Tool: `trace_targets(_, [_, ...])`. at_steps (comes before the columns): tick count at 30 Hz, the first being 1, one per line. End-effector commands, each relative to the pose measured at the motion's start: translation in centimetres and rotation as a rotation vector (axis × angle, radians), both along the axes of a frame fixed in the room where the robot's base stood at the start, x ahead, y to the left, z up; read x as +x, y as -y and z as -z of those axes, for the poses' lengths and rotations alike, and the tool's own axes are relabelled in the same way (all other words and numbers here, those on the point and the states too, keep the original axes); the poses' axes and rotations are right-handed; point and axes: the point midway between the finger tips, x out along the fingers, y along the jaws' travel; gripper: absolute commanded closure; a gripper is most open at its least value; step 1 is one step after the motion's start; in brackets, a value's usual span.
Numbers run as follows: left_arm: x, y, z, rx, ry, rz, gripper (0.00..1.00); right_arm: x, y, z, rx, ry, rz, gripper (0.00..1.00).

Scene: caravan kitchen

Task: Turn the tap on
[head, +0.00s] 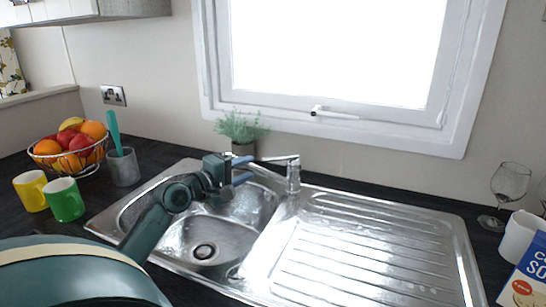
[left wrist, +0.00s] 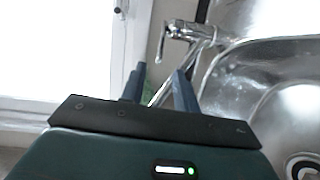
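The chrome tap (head: 293,176) stands on the sink's back ledge, with its thin spout pointing left over the bowl. It also shows in the left wrist view (left wrist: 184,33), top centre, beyond my fingers. My left gripper (head: 247,169) is over the back of the sink bowl, left of the tap post and close to the spout's end. Its two blue fingers are apart. In the left wrist view the gripper (left wrist: 160,82) has part of the spout showing in the gap between the fingers; I cannot tell whether it touches them. My right gripper is not in view.
The steel sink (head: 350,240) has a bowl left and a ridged drainer right, which is clear. A potted plant (head: 240,128) stands behind my gripper. A fruit basket (head: 70,155), green mug (head: 65,200), yellow mug (head: 30,190) and grey utensil cup (head: 123,168) are left; a wine glass (head: 508,185) is right.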

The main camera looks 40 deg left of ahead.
Motion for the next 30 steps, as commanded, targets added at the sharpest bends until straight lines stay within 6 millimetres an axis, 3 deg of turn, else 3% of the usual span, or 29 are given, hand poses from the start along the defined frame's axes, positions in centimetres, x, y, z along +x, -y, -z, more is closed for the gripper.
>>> trace_targets(9, [6.6,0.2,0.3,0.0,0.003,-0.001,0.69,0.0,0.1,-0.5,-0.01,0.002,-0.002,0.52])
trace_targets(15, [9.1,0.2,0.6,-0.001,0.002,-0.001,0.69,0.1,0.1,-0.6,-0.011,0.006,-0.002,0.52])
trace_targets(28, [10.0,0.3,0.7,0.001,0.0,0.0,0.69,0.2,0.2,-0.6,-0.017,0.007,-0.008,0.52])
trace_targets(30, [10.0,0.3,0.7,0.001,0.0,0.0,0.74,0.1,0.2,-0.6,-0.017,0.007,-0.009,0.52])
